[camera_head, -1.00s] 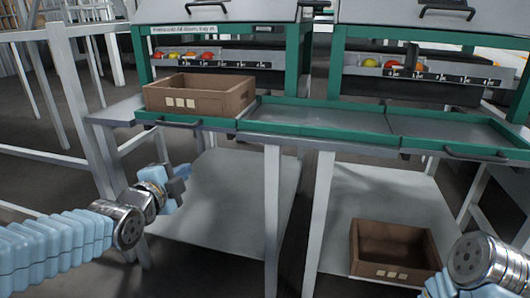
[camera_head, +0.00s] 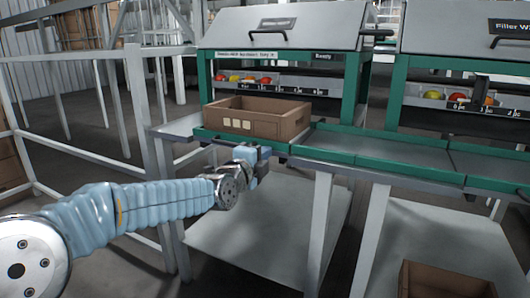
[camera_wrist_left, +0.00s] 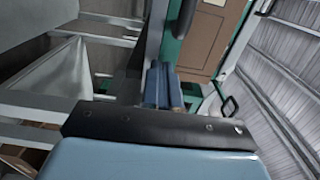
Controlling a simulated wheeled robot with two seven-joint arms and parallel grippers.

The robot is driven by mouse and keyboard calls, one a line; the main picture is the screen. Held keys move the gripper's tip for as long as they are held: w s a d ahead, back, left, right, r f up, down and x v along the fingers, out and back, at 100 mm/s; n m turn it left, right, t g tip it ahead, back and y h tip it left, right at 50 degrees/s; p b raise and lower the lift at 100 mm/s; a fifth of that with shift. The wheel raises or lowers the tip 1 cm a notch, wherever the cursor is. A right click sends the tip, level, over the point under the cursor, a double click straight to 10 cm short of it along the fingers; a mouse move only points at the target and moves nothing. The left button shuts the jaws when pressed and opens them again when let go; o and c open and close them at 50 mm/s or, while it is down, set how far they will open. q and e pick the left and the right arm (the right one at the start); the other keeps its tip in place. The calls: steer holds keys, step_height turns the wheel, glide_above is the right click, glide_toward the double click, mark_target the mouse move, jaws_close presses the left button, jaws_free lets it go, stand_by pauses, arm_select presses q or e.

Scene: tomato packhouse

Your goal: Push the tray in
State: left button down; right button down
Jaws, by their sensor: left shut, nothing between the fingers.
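The green-edged tray (camera_head: 215,136) sits at the front of the left machine, with a brown open box (camera_head: 270,128) standing on it. My left gripper (camera_head: 258,160) is shut and empty, just in front of and slightly below the tray's front edge; I cannot tell whether it touches. In the left wrist view the closed blue fingers (camera_wrist_left: 163,86) point toward the green tray edge (camera_wrist_left: 171,45), with a dark handle (camera_wrist_left: 181,18) beside it and the box (camera_wrist_left: 212,38) beyond. My left gripper hides part of the tray's front. My right gripper is out of view.
Further green-edged trays (camera_head: 380,158) continue to the right along the bench. A second brown box (camera_head: 445,280) sits on the lower shelf. White posts and rails (camera_head: 140,100) stand at left. The lower shelf (camera_head: 260,225) below my left arm is clear.

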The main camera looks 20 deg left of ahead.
arm_select(q)
steer(key=shift+w, duration=0.5)
steer(key=shift+d, duration=0.1)
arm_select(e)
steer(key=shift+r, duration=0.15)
